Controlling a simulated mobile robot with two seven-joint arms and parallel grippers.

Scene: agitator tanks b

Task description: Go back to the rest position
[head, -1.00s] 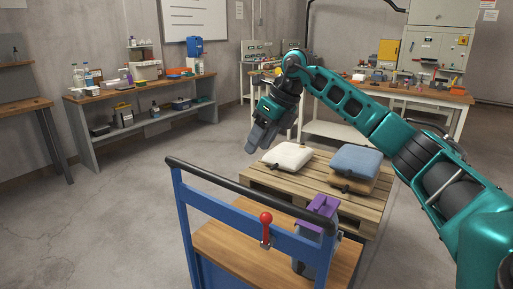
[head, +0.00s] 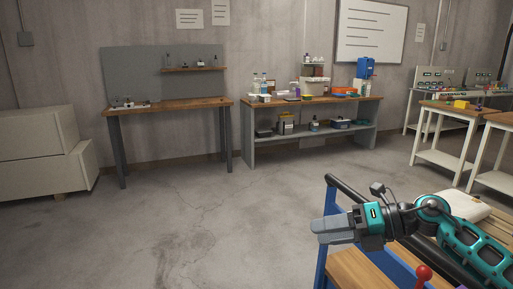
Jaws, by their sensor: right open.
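My right gripper (head: 332,229) is in the lower right of the head view, its grey fingers pointing left. It is open with nothing seen between the fingers. It is held in front of the blue cart (head: 325,240), over or near its wooden top (head: 352,272). The teal arm behind it comes in from the lower right. My left gripper is not in view.
A white sack (head: 466,205) lies behind my right arm. A red-knobbed lever (head: 423,273) stands on the cart. A wooden-topped bench (head: 170,104) and a shelf bench (head: 318,103) line the wall. Pale crates (head: 40,150) stand at left. The floor at left and centre is clear.

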